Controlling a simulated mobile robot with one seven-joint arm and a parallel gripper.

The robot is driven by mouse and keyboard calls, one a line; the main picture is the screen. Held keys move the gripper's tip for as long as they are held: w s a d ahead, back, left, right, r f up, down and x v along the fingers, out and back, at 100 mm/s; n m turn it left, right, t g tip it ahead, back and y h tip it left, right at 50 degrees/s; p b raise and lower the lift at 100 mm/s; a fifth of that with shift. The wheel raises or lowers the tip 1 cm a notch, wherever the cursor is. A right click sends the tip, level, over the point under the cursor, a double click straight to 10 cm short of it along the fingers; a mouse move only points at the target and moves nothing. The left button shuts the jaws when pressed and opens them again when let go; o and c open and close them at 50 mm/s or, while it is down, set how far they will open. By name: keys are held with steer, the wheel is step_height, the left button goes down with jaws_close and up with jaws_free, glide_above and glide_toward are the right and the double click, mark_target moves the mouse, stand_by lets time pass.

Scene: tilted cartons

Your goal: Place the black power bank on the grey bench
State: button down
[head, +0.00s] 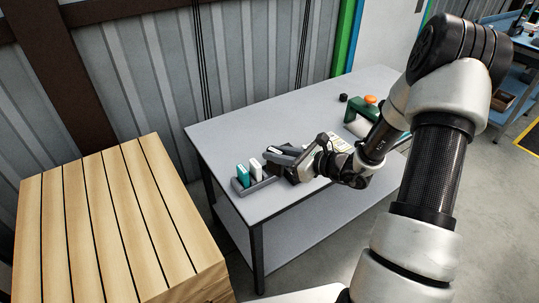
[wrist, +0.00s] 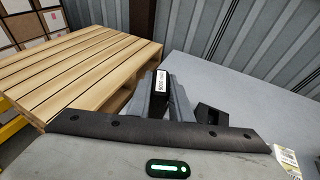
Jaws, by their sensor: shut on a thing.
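The black power bank (wrist: 159,83) has a white printed label and stands between the two grey fingers of my gripper (wrist: 168,98) in the wrist view. My gripper (head: 281,153) is shut on it. In the head view the gripper is over the left part of the grey bench (head: 228,135), just behind and right of a small grey rack. The power bank is hard to make out there. The grey bench top also fills the right side of the wrist view (wrist: 235,85). I cannot tell how high the power bank is above the bench.
The grey rack (head: 261,185) holds a teal item (head: 242,175) and a white item (head: 256,169). A dark object (wrist: 212,115) is right of the fingers. A slatted wooden stack (head: 100,215) is left. The bench's back left is clear.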

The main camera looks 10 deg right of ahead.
steer(key=w+f+m+t+h+b, duration=0.3)
steer(key=w+f+m+h+b, duration=0.15)
steer(key=w+b, duration=0.6)
steer(key=shift+w+a+f+b, duration=0.15)
steer(key=shift+f+b, duration=0.85)
steer(key=shift+f, duration=0.85)
steer(key=shift+w+a+f+b, duration=0.1)
steer(key=shift+f+b, duration=0.9)
steer(key=shift+f, duration=0.85)
steer(key=shift+f+b, duration=0.3)
steer(key=shift+f, duration=0.05)
steer(key=c, duration=1.5)
jaws_free()
steer(key=shift+c, duration=0.2)
steer(key=shift+s+d, duration=0.1)
